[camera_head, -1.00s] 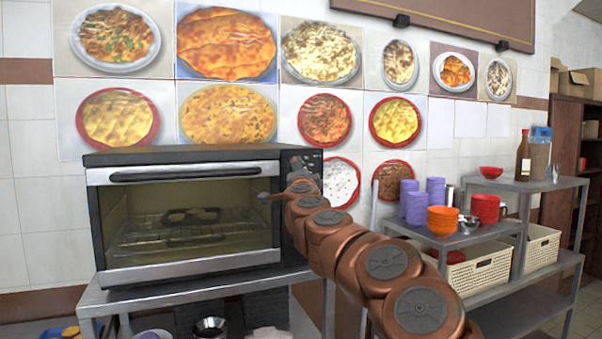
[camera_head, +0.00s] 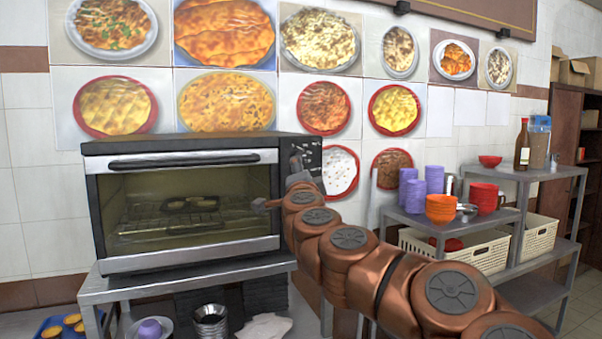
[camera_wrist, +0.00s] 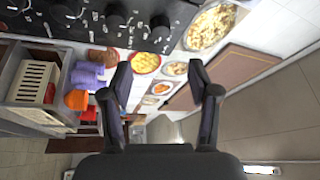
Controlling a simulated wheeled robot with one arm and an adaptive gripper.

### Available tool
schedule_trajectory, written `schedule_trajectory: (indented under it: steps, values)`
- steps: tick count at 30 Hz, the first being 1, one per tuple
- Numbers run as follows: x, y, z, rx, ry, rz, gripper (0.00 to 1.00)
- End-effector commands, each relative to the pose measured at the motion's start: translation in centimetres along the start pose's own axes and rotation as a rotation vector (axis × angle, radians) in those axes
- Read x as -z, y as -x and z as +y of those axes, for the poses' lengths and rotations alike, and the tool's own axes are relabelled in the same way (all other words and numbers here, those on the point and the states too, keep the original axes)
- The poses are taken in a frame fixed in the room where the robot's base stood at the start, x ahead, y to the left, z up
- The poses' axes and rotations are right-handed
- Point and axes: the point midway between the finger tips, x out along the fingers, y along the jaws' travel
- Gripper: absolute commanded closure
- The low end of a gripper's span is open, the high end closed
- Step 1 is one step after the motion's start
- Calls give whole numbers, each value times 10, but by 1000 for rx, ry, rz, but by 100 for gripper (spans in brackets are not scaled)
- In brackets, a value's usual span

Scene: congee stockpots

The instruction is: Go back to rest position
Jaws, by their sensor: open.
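My gripper (camera_wrist: 161,85) is open and empty in the wrist view, its two dark fingers spread apart. In the head view my gripper (camera_head: 272,203) shows small and dark at the end of my copper-coloured arm, in front of the right side of the oven (camera_head: 180,265). The oven's glass door looks shut. Behind the glass, a dark tin (camera_head: 190,204) with round hollows sits on a wire rack. In the wrist view the oven's black control panel (camera_wrist: 85,20) with several knobs is beyond the fingers, at the top left.
The oven stands on a metal table (camera_head: 140,288). Right of my arm, a metal shelf (camera_head: 500,215) holds purple cups (camera_head: 433,180), orange bowls (camera_head: 440,207) and a bottle (camera_head: 522,150). A blue tray (camera_head: 50,325) with yellow-topped items is at the lower left.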

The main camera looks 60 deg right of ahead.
Motion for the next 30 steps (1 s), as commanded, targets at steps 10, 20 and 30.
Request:
schedule_trajectory:
  steps: [10, 20, 30]
  values:
    - [0, 1, 0, 0, 0, 1, 39]
    - [-2, 2, -2, 4, 2, -6, 39]
    - [-124, 48, -63, 163, 134, -338, 39]
